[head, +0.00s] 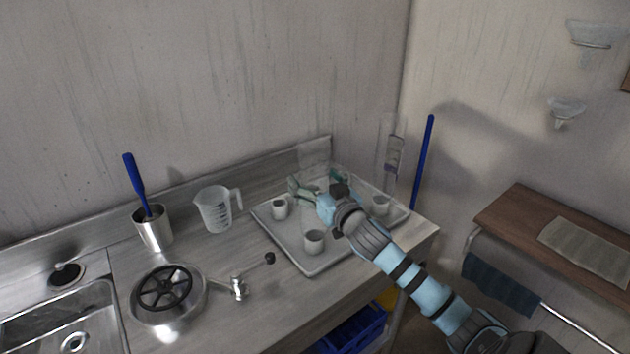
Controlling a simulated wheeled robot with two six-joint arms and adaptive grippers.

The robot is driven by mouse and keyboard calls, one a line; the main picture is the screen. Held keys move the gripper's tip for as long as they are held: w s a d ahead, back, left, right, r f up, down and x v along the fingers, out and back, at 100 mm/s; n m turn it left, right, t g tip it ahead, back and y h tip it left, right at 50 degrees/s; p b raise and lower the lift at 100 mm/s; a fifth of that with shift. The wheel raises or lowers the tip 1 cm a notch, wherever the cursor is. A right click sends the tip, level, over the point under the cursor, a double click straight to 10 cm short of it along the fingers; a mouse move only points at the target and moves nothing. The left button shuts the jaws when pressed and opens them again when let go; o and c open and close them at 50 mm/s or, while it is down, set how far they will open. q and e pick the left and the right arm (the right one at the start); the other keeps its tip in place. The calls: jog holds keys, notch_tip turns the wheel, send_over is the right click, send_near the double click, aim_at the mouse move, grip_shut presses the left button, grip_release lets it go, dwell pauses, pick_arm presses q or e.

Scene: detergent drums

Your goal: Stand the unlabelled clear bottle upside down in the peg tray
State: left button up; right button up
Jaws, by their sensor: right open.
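The peg tray (290,256) is a pale grey tray with a raised rim on the metal counter. White cup-like pegs stand in it: one at left (280,208), one at front (314,243) and one at right (380,206). A faint clear shape (314,214), which looks like the clear bottle, stands over the tray's middle, below my right gripper (317,181). That gripper is open, its fingers spread above the tray's back part. The gripper and wrist hide part of the shape, so I cannot tell which end is up. My left gripper is out of view.
A clear measuring jug (214,209) and a steel pot (152,229) with a blue-handled brush stand left of the tray. A round vessel with a black handwheel (165,289) and valve (239,288) is at front left. A blue crate (353,332) is below.

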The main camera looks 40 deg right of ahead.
jog(key=shift+s, duration=0.1)
jog(key=s+a, duration=0.2)
jog(key=s, duration=0.9)
jog(key=shift+s+a, duration=0.15)
jog(key=shift+s, duration=0.15)
